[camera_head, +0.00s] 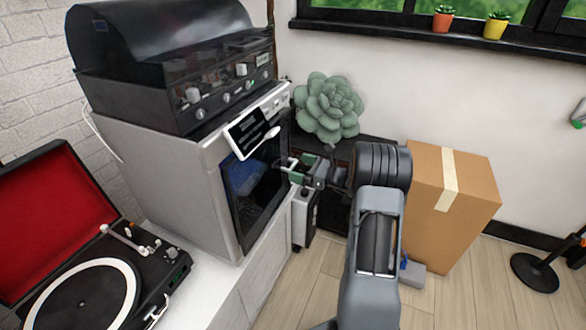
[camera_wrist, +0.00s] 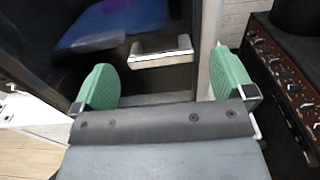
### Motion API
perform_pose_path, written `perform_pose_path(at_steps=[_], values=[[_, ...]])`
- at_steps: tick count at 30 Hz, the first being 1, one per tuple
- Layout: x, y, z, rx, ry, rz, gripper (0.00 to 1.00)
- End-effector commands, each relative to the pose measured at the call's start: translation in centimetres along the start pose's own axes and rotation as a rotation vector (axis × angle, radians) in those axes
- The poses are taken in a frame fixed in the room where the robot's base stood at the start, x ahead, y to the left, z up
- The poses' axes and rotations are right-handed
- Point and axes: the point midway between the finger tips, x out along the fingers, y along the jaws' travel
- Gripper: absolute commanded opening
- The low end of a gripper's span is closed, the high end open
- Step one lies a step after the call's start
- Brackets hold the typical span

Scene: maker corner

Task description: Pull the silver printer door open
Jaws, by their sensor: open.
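The silver printer (camera_head: 185,185) stands on a white cabinet with its front facing right. Its door (camera_head: 240,215) is a dark glass panel and looks closed. In the wrist view the dark door (camera_wrist: 60,55) fills much of the picture, and a short silver bar handle (camera_wrist: 160,51) sticks out from it. My gripper (camera_head: 293,172) is in front of the door, near its handle. In the wrist view my gripper (camera_wrist: 162,80) has its two green fingers spread wide, and the handle shows between and ahead of them. Whether the fingers reach around it I cannot tell.
A black machine with knobs (camera_head: 165,75) sits on the printer. A turntable (camera_head: 85,285) is at lower left. A green succulent (camera_head: 328,105) stands behind my gripper, and a cardboard box (camera_head: 455,205) is to the right. Some floor at the lower right is clear.

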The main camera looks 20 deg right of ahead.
Motion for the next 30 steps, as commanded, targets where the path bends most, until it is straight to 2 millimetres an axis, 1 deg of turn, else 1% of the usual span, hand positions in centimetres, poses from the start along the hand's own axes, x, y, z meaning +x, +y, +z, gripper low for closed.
perform_pose_path(at_steps=[1,3,9,20,30], values=[[0.7,0.1,-0.1,0.0,0.0,0.001,1.0],[1.6,0.0,-0.1,-0.001,0.0,0.002,1.0],[2.9,0.0,-0.1,0.0,0.001,0.0,1.0],[3.2,0.0,0.0,0.0,0.001,-0.001,1.0],[3.1,0.0,0.0,0.0,0.001,-0.001,0.68]])
